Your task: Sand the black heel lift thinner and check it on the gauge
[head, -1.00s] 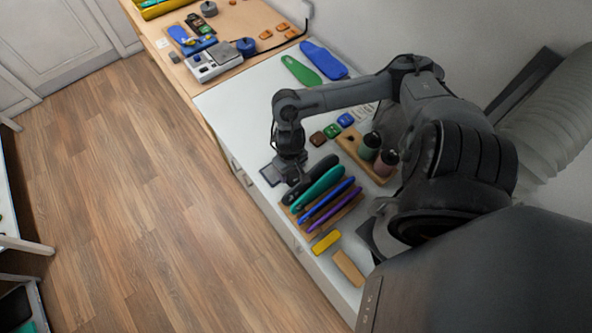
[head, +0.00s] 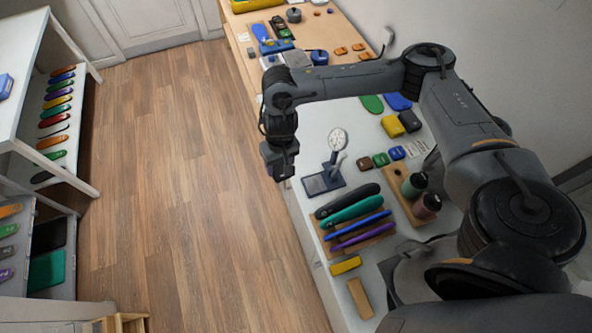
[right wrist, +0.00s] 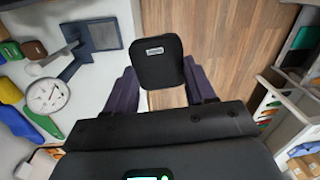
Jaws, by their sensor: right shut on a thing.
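My right gripper (head: 282,174) hangs over the floor just left of the white bench's edge, beside the gauge. In the right wrist view its two fingers (right wrist: 160,92) are shut on the black heel lift (right wrist: 158,62), a rounded dark pad with a small white label, held clear over the floor. The lift is hard to make out in the head view. The dial gauge (head: 338,140) stands on the white bench on a dark base plate (head: 323,182); it also shows in the right wrist view (right wrist: 46,96). My left gripper is out of view.
Files and rods lie on a wooden rack (head: 378,239) on the bench. Two bottles stand in a wooden holder (head: 400,197). Coloured blocks lie behind the gauge. A rack of coloured insoles (head: 56,125) stands at left. The wooden floor (head: 180,180) between is clear.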

